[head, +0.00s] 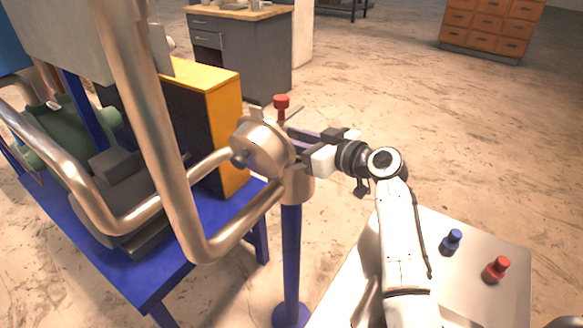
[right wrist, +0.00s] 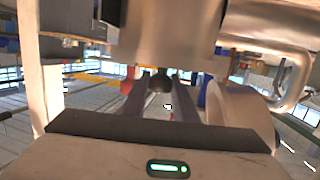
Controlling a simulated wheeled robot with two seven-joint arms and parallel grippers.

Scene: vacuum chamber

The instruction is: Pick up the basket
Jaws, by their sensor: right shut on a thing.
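I cannot make out anything that is clearly a basket in either view. My right gripper (head: 300,138) reaches in from the right beside a round metal pipe fitting (head: 258,146) on a blue post. In the right wrist view the two fingers (right wrist: 159,104) are shut on a small dark part (right wrist: 160,82) between their tips. What that part belongs to is hidden. A red knob (head: 281,103) stands upright just above the fitting, close to the fingertips. My left gripper is not in view.
Bent metal pipes (head: 172,130) and a blue-framed bench (head: 190,270) with machinery fill the left. A light table (head: 490,235) at the lower right carries a blue knob-shaped piece (head: 452,241) and a red one (head: 497,269). Open floor lies behind.

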